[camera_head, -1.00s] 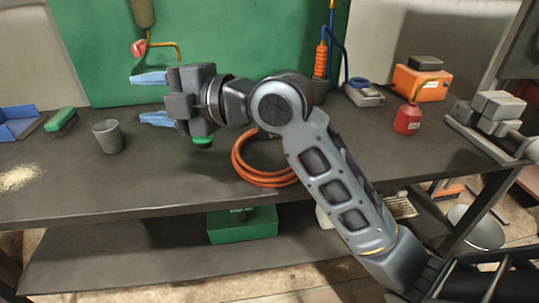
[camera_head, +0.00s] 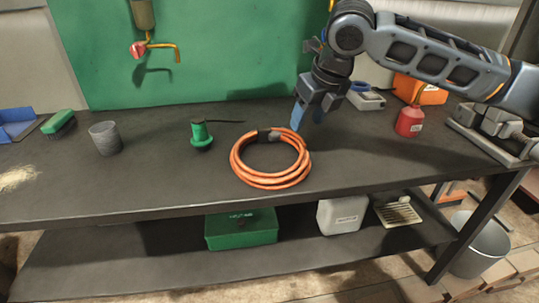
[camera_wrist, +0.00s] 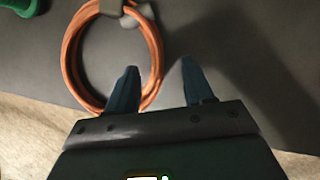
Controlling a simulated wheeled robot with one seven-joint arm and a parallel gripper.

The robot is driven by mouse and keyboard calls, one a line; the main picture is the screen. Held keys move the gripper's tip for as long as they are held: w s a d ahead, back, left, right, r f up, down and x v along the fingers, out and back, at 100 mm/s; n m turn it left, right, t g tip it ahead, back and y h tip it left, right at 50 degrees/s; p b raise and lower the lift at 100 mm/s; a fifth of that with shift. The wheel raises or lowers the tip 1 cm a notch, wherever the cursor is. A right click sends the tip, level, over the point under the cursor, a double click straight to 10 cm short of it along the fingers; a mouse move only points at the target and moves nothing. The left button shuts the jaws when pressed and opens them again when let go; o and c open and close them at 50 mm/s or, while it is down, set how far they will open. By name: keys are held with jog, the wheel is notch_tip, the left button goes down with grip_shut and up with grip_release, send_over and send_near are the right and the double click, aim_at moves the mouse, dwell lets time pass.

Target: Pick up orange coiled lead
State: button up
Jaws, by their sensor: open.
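The orange coiled lead (camera_head: 270,182) lies flat on the dark workbench, bound with a dark and grey wrap at its back edge. My gripper (camera_head: 298,117) points down just behind and above the right part of the coil. In the wrist view my gripper (camera_wrist: 160,78) is open and empty. There the coil (camera_wrist: 72,62) lies beyond and left of the fingers, and the left blue finger overlaps its right side in the picture. Contact with the coil cannot be told.
A green oil can (camera_head: 201,135) stands left of the coil. A grey cup (camera_head: 106,138) and green brush (camera_head: 59,122) are farther left. A red can (camera_head: 409,121) and vise (camera_head: 490,132) stand at the right. The bench front is clear.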

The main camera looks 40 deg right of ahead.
aim_at(296, 137)
jog(key=x, duration=0.7)
jog(key=shift+w+a+f, duration=0.15)
jog(key=shift+w+a, duration=0.1)
jog(key=shift+a, duration=0.15)
jog(key=shift+c, duration=0.2)
grip_shut()
